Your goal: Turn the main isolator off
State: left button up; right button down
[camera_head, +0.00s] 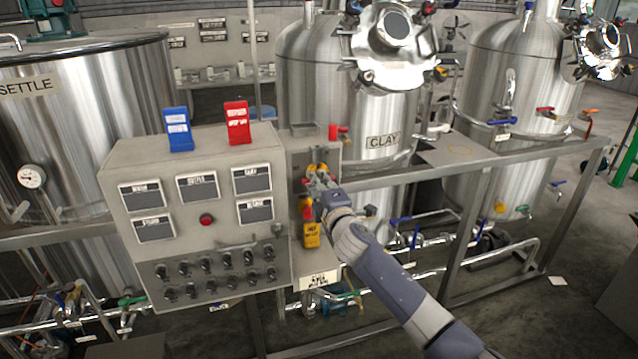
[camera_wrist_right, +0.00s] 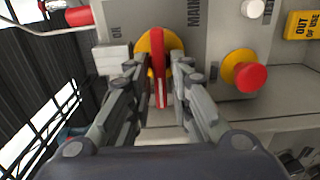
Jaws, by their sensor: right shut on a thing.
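The main isolator is a red handle (camera_wrist_right: 160,82) on a round yellow plate (camera_wrist_right: 144,46), on the face of a grey box. In the wrist view the handle lies upright in the picture between my fingers, its end towards the palm. My right gripper (camera_wrist_right: 156,84) is shut on this handle. In the head view my right gripper (camera_head: 319,184) is at the narrow grey box right of the main panel, covering much of the isolator. Lettering beginning "MAIN" shows beside the plate in the wrist view. My left gripper is not in view.
A red mushroom button (camera_wrist_right: 250,77) on a yellow base sits beside the isolator. A yellow "out of use" tag (camera_head: 311,236) hangs below it. The control panel (camera_head: 130,232) with several dark knobs stands left. The clay tank (camera_head: 300,95) stands behind; a steel frame rail (camera_head: 450,162) runs right.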

dwell(0.3)
jog(key=c, duration=1.7)
grip_release()
jog(key=shift+o, duration=0.2)
jog(key=v, duration=1.2)
